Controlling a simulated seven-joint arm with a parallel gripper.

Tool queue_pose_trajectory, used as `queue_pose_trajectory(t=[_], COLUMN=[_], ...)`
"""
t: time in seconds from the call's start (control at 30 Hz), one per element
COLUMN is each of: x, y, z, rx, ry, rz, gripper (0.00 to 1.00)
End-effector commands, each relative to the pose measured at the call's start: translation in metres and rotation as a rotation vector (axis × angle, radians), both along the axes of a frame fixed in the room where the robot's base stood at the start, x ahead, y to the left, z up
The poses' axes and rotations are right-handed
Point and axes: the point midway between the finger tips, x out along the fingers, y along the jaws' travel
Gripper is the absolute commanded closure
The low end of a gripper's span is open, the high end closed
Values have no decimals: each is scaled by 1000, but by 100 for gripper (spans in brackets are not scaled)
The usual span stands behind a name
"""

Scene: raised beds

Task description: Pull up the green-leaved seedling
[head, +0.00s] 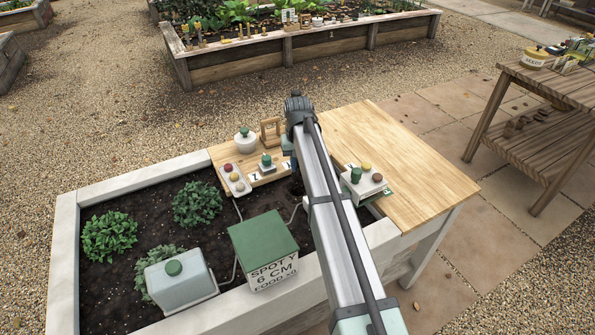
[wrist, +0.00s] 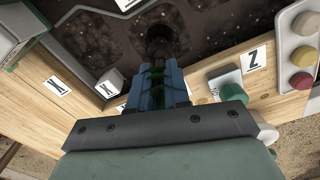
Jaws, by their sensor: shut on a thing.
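My gripper (wrist: 158,78) has blue fingers and is shut on the green-leaved seedling (wrist: 157,72). Only thin green parts of it show between the fingers. Just beyond the fingertips is a brown, rounded clump (wrist: 158,42), against the dark soil (wrist: 100,35). I cannot tell whether the clump is the seedling's root ball or soil in the bed. In the head view my arm covers the fingers and the seedling.
Leafy plants (head: 198,203) grow in the white-walled bed (head: 66,240). A green-lidded box (head: 263,240) and a grey container (head: 181,283) stand near. The wooden top (head: 415,160) is clear at right.

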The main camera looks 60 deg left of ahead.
Motion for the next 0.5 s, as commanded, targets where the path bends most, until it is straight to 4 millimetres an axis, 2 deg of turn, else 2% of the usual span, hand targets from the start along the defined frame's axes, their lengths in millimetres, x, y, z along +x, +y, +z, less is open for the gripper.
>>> queue_pose_trajectory(t=[0.5], x=[0], y=[0], z=[18], rx=[0], ry=[0], rz=[0], gripper=[100])
